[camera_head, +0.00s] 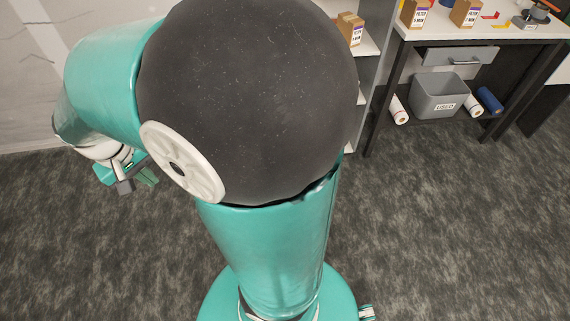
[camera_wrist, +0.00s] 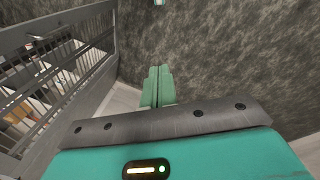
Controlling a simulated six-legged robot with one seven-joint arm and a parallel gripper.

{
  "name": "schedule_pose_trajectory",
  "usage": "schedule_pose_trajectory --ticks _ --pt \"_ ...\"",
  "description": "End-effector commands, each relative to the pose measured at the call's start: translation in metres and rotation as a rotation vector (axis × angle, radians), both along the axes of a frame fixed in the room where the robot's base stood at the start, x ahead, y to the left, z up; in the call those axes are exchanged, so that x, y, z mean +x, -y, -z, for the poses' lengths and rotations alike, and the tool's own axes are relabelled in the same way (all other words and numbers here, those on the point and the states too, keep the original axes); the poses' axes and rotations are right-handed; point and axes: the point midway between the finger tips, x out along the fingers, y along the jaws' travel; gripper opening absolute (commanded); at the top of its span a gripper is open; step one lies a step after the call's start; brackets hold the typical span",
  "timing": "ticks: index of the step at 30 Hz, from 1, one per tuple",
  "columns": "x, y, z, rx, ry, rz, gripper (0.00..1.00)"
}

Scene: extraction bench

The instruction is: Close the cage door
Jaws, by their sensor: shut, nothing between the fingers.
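A grey barred cage panel (camera_wrist: 62,62) fills the left side of the wrist view, with a solid grey frame around its bars. I cannot tell whether this panel is the cage door or a fixed side, nor whether the door stands open. My gripper (camera_wrist: 158,82) is shut and empty, its two green fingers together, to the right of the panel and over the carpet. It also shows small at the left in the head view (camera_head: 147,176), below my arm. The cage does not show in the head view, where my arm hides much of the middle.
Some blurred items show behind the bars. In the head view, a bench (camera_head: 404,38) with boxes stands at the upper right, with a grey bin (camera_head: 437,96) and rolls beneath it. A shelf unit (camera_head: 368,44) stands beside it. The carpet (camera_head: 460,230) at the right is clear.

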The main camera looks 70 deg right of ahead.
Motion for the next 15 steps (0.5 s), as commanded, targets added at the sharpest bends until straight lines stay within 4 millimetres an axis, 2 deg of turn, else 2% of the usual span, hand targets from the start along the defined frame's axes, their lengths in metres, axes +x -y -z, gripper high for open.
schedule_pose_trajectory --ticks 1,8,15 --pt "0.003 0.010 0.015 -0.019 -0.050 0.036 0.00" --pt "0.008 0.057 0.078 -0.132 -0.235 0.195 0.00" --pt "0.001 0.108 0.148 -0.290 -0.414 0.330 0.00"
